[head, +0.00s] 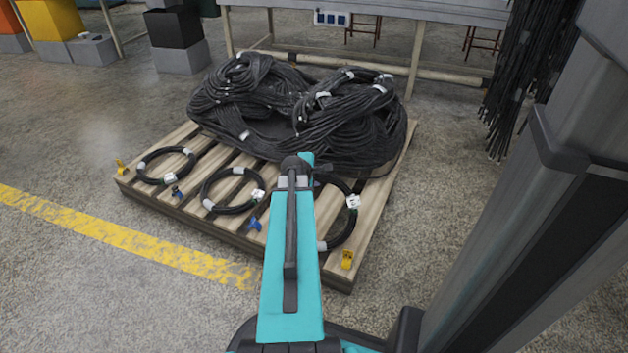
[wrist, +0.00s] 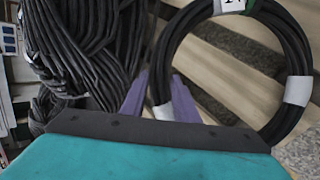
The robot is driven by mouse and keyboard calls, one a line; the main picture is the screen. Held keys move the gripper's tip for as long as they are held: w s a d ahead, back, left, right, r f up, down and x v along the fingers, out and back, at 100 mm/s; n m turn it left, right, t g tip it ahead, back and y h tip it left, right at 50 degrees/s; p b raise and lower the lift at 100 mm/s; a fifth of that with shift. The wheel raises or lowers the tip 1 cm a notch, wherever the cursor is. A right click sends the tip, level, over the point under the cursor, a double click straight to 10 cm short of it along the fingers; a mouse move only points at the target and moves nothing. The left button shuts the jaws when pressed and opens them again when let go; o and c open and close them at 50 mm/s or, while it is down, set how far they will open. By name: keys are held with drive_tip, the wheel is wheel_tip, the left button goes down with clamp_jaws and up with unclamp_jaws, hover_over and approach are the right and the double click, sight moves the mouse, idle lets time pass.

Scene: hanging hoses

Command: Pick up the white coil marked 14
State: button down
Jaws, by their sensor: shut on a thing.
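A black coil with white bands (head: 349,226) lies at the right front of the pallet, its left part hidden behind my arm in the head view. It also shows in the wrist view (wrist: 300,52), where its white tag (wrist: 229,5) is cut off by the top edge, so I cannot read the number. The coil is black, not white. My gripper (wrist: 160,78) has its two purple fingers on either side of the coil's left side, at a white band (wrist: 162,115), and is shut on it. The fingers are hidden in the head view.
The wooden pallet (head: 232,235) also holds a middle coil (head: 211,184), a left coil (head: 142,165) and a large heap of black hoses (head: 300,108) behind. Yellow and blue clips sit along its front. Hoses hang (head: 520,75) at right. A workbench (head: 400,12) stands behind.

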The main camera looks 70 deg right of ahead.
drive_tip(key=shift+s+a+r+h+b, duration=0.3)
drive_tip(key=shift+a+r+b, duration=0.05)
drive_tip(key=shift+a+r, duration=0.15)
wheel_tip(320, 180, up, 7)
drive_tip(key=p, duration=0.6)
drive_tip(key=shift+f, duration=0.1)
drive_tip(key=shift+w, duration=0.15)
idle(0.5)
